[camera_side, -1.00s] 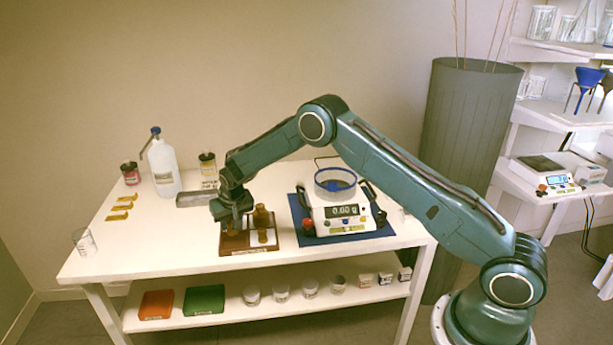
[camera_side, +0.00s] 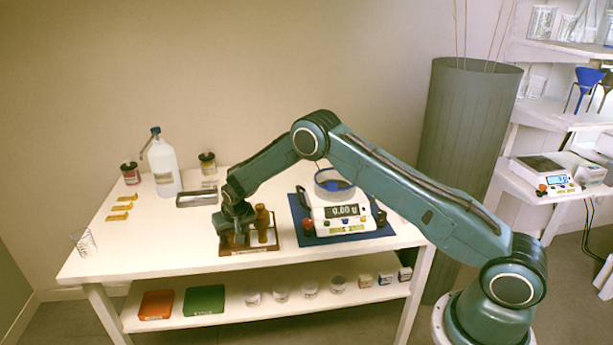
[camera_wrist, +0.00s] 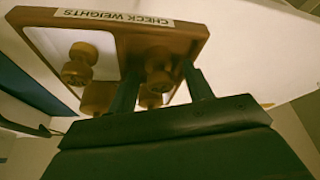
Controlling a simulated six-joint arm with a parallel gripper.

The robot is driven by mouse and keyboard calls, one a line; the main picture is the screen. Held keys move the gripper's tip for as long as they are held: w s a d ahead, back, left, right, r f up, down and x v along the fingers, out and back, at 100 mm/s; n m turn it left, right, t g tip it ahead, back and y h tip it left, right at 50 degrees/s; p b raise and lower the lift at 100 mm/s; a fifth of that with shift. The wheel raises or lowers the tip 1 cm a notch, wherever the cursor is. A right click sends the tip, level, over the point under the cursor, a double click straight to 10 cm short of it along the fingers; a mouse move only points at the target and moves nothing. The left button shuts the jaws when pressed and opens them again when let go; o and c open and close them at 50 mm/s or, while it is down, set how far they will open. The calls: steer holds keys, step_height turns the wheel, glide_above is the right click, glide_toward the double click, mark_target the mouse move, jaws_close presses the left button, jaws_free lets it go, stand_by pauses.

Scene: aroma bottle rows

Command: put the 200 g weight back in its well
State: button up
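The check-weights block (camera_side: 250,251), a brown wooden board labelled CHECK WEIGHTS, lies near the table's front edge; it also shows in the wrist view (camera_wrist: 118,30). Several brass knobbed weights stand on it. One weight (camera_wrist: 80,62) is on the white patch, another (camera_side: 262,220) shows at the block's right. My gripper (camera_side: 232,238) is low over the block's left part. In the wrist view its two fingers (camera_wrist: 160,75) stand apart with a brass weight (camera_wrist: 158,72) between them, with gaps seeming to show on both sides.
The balance (camera_side: 340,212), reading 0.00 g, sits on a blue mat (camera_side: 300,232) just right of the block. A metal tray (camera_side: 196,199), a wash bottle (camera_side: 164,168) and two jars stand behind. A glass (camera_side: 84,242) and yellow pieces (camera_side: 120,208) are at left.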

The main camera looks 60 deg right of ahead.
steer(key=shift+r, duration=0.15)
steer(key=v, duration=1.2)
stand_by(0.3)
stand_by(0.5)
steer(key=s+r+n+y, duration=0.1)
steer(key=s+r+n, duration=0.1)
steer(key=s+r, duration=1.85)
steer(key=s+a+r+n+t, duration=0.1)
steer(key=s+r+n, duration=0.1)
steer(key=s, duration=2)
steer(key=shift+s+r+n+y, duration=0.3)
steer(key=shift+s+y, duration=0.1)
